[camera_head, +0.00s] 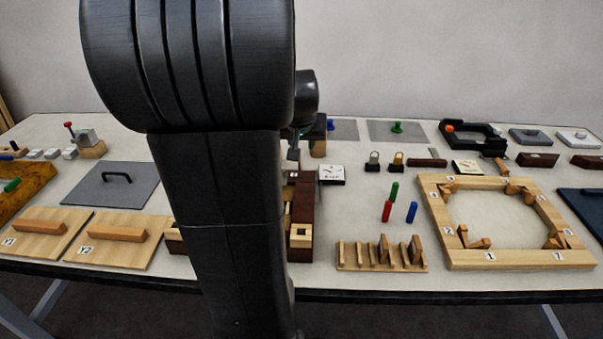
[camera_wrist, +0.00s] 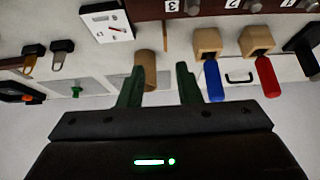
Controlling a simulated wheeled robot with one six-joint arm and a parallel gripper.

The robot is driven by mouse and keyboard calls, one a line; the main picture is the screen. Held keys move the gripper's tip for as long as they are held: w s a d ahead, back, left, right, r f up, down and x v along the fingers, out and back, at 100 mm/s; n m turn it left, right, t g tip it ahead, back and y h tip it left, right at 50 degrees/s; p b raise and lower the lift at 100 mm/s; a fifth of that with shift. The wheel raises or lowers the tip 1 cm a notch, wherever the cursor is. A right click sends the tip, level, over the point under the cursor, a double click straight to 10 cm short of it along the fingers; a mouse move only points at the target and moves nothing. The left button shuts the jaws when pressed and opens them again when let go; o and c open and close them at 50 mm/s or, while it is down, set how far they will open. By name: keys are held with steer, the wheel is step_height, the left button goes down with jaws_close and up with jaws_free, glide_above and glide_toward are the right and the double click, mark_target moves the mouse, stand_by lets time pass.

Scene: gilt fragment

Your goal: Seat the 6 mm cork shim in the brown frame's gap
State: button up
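My gripper (camera_wrist: 160,80) shows in the wrist view with two green fingers spread apart and nothing clasped between them. A tan, cork-coloured piece (camera_wrist: 147,66) is partly behind the left finger; I cannot tell whether it is the 6 mm shim or whether they touch. A dark brown bar (camera_wrist: 150,9) with number labels, probably part of the brown frame, crosses the top of the wrist view. In the head view, a dark brown frame (camera_head: 302,254) with pale wooden blocks inside is partly hidden by my arm. The gap itself is not clearly visible.
A white dial box (camera_head: 331,174) stands right of the brown frame. A slotted wooden rack (camera_head: 382,268) and a numbered pale wooden frame (camera_head: 520,258) lie farther right. Red, green and blue pegs stand between. Bare table shows around the pegs. My arm blocks the middle.

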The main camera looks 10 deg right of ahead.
mark_target(300, 161)
steer(key=x, duration=0.8)
steer(key=shift+a+x, duration=0.2)
steer(key=shift+x, duration=1.15)
steer(key=shift+a+x, duration=0.2)
steer(key=shift+x, duration=1.15)
steer(key=shift+w, duration=0.1)
jaws_close()
